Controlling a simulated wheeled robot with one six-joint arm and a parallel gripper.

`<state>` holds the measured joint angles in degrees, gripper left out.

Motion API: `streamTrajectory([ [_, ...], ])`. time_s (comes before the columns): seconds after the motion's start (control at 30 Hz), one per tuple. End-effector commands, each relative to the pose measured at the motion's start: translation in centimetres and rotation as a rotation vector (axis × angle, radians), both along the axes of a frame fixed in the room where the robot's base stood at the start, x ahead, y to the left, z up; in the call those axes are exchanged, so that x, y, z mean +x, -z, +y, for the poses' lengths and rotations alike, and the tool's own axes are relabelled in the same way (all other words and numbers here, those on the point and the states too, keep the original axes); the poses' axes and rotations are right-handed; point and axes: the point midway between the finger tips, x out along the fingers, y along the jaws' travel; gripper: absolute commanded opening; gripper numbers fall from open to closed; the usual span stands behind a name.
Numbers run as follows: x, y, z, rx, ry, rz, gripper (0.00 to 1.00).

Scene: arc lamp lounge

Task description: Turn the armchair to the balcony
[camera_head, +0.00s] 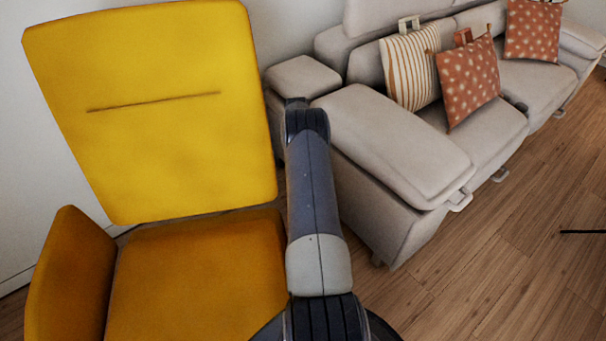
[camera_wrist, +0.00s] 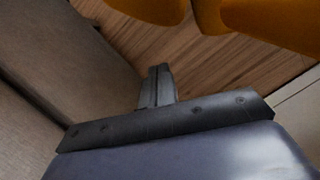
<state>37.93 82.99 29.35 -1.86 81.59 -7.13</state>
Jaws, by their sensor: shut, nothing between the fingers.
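A yellow armchair (camera_head: 160,110) fills the left of the head view, with its backrest upright and its seat facing me. Its left armrest shows, while its right side is partly hidden behind my arm. Parts of the armchair also show at the top of the wrist view (camera_wrist: 260,22). My gripper (camera_wrist: 157,72) is shut and empty in the wrist view, low between the sofa and the armchair. In the head view my arm reaches down the gap between them and hides the gripper. I cannot tell whether the gripper touches the armchair. No balcony shows.
A beige sofa (camera_head: 395,145) stands close on the right of the armchair, leaving a narrow gap. Striped (camera_head: 409,72) and orange patterned (camera_head: 468,82) cushions lie on it. A white wall is behind the armchair. Wooden floor (camera_head: 510,230) is open at the right front.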

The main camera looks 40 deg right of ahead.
Motion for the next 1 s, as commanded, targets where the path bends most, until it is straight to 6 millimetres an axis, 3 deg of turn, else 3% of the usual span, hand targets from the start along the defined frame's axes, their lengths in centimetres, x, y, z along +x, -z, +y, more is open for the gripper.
streamTrajectory([
  [0.5, -3.2, 0.0, 1.9, 0.000, 0.000, 0.000, 0.00],
  [1.0, -3.4, 0.1, 2.2, 0.000, -0.001, 0.000, 0.00],
])
